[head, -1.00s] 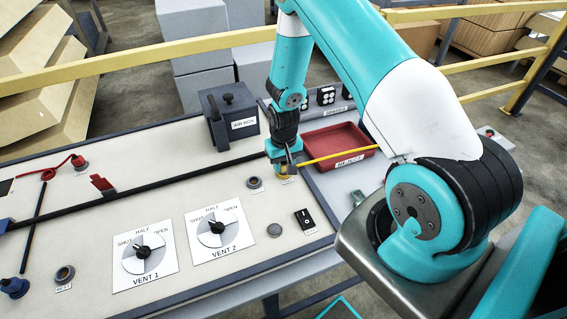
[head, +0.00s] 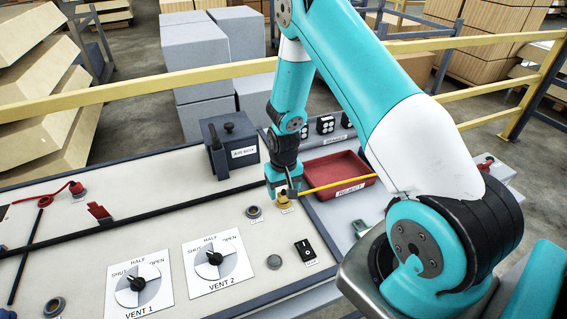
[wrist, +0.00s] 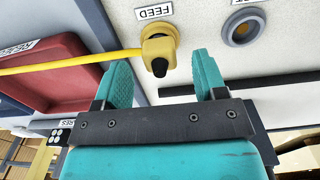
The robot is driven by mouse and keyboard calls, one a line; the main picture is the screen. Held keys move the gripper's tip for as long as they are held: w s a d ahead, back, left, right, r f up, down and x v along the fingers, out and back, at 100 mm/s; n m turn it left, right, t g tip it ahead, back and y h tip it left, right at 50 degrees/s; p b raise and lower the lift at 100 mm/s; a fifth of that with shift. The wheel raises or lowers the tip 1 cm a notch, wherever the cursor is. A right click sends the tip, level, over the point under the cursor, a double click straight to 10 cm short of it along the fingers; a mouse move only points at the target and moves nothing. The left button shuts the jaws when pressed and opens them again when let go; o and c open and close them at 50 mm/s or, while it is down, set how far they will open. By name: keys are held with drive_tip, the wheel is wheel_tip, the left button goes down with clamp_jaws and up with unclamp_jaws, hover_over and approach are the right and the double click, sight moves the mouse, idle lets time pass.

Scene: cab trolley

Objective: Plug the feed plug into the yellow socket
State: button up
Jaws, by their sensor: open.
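The yellow feed plug (wrist: 157,47) stands on the pale panel beside the FEED label, with its yellow cable (wrist: 75,62) running off to the left in the wrist view. A yellow rim (wrist: 170,31), seemingly the yellow socket, shows right behind the plug; the plug looks seated there, but the contact is hidden. A black end of the plug faces my gripper. My gripper (wrist: 161,63) is open, with teal fingers on either side of the plug's black end and clear gaps. In the head view the yellow plug (head: 284,199) shows just below my gripper (head: 281,189).
A red REJECT tray (head: 340,172) lies right of my gripper, the cable crossing before it. The AIR BOX (head: 230,145) stands behind left. A grey round socket (head: 254,212), a black switch (head: 305,250) and the VENT 2 dial (head: 215,259) are nearby.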

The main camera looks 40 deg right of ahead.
wheel_tip(320, 180, up, 15)
drive_tip(key=b, duration=0.1)
drive_tip(key=shift+b, duration=0.3)
drive_tip(key=o, duration=0.7)
drive_tip(key=shift+c, duration=0.2)
wheel_tip(320, 180, up, 9)
drive_tip(key=p, duration=0.8)
